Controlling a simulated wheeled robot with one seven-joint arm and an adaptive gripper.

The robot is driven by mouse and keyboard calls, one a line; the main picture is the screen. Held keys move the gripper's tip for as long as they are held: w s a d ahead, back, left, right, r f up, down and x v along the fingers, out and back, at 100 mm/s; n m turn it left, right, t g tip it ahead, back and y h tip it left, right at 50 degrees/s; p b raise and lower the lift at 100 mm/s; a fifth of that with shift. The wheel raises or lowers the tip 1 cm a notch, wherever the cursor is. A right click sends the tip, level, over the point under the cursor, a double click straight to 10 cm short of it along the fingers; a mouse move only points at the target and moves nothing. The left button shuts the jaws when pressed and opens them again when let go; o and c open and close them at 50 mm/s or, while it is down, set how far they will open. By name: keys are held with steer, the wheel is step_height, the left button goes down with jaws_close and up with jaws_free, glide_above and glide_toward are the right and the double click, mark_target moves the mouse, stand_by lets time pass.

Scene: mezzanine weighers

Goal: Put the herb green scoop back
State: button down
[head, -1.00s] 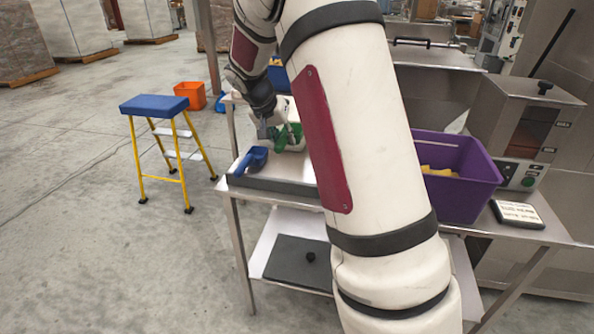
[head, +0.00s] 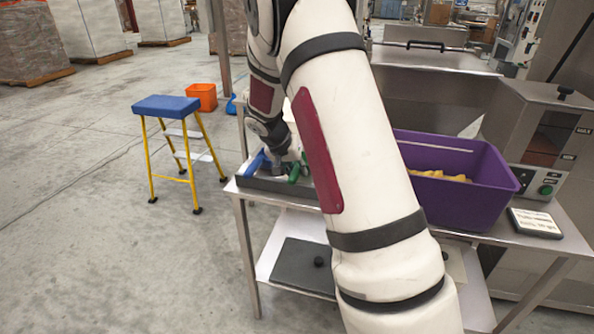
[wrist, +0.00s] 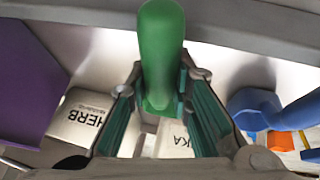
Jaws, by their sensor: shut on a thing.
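My gripper (head: 284,163) is low over the left end of the steel table, close to its front edge. It is shut on the green scoop (head: 295,173). In the wrist view the green handle (wrist: 162,50) stands between my fingers (wrist: 158,108); the scoop's bowl is hidden there. A label reading HERB (wrist: 88,118) lies left of the fingers. Another label, ending in KA (wrist: 176,140), shows partly between them. A blue scoop (head: 252,164) lies just left of my gripper, and it also shows at the right of the wrist view (wrist: 252,108).
A dark grey rim (head: 272,184) runs along the front edge by the scoops. A purple tub (head: 450,200) with yellow contents stands right of my arm. A label stand (head: 534,223) and a steel machine are farther right. A blue-topped stool (head: 166,105) stands on the floor at left.

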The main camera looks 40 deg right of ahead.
steer(key=c, duration=1.9)
jaws_free()
steer(key=shift+f, duration=0.15)
steer(key=o, duration=0.5)
steer(key=shift+c, duration=0.2)
